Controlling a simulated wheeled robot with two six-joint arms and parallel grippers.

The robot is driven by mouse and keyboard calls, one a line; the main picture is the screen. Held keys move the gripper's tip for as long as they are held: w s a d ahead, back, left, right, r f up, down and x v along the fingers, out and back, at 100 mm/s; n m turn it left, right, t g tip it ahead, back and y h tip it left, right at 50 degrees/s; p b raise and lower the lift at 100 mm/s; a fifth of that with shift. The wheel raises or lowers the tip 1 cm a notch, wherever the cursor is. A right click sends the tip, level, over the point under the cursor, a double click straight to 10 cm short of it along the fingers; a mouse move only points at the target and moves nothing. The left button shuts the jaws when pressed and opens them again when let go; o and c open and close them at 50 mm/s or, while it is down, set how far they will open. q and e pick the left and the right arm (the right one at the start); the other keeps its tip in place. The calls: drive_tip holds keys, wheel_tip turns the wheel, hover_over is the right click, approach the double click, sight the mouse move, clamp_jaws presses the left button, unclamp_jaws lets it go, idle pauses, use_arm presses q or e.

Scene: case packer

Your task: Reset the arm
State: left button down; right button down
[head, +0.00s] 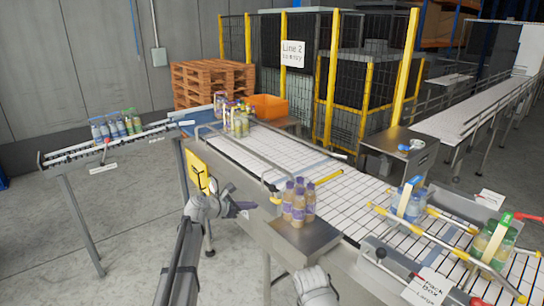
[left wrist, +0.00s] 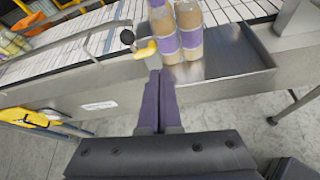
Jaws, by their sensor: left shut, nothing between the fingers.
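My left gripper (head: 243,207) is shut and empty, with its dark fingers together. In the head view it sits left of the steel side tray (head: 318,236), beside the conveyor frame. In the left wrist view the closed fingers (left wrist: 160,78) point at the tray's edge, just below the bottles in the picture; they look apart from them. A cluster of brown bottles with purple caps and labels (head: 298,205) stands upright on the tray; it also shows in the left wrist view (left wrist: 175,35). A grey part of my right arm shows at the bottom; its gripper is out of sight.
A white slatted conveyor (head: 270,157) runs behind the tray. More bottles (head: 238,123) stand at its far end, and packs (head: 408,205) sit at the right between yellow-ended rails. A side rack (head: 95,152) holds bottles at the left. Grey floor is open at the lower left.

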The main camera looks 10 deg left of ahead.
use_arm(q)
drive_tip(key=s+d+f+m+g+y+b, duration=0.1)
drive_tip(key=s+d+f+m+g+b, duration=0.2)
drive_tip(key=s+d+f+m, duration=0.5)
drive_tip(key=s+d+f+m+g+y+b, duration=0.1)
drive_tip(key=s+d+f+m+g+b, duration=0.15)
drive_tip(key=s+d+f+m, duration=0.55)
drive_tip(key=s+a+f+m+g+y+b, duration=0.1)
drive_tip(key=s+f+m+y+b, duration=0.1)
drive_tip(key=s, duration=0.5)
drive_tip(key=s+a+f+m+g+y+b, duration=0.1)
drive_tip(key=s+a+f+m+g+y, duration=0.1)
drive_tip(key=s+m, duration=0.5)
drive_tip(key=s+a+f+m+g+y+b, duration=0.1)
drive_tip(key=s+f+m+y, duration=0.3)
drive_tip(key=s, duration=0.4)
drive_tip(key=shift+s+a+f+g+b, duration=0.2)
drive_tip(key=shift+a+f+g+b, duration=0.15)
drive_tip(key=shift+a+b, duration=0.45)
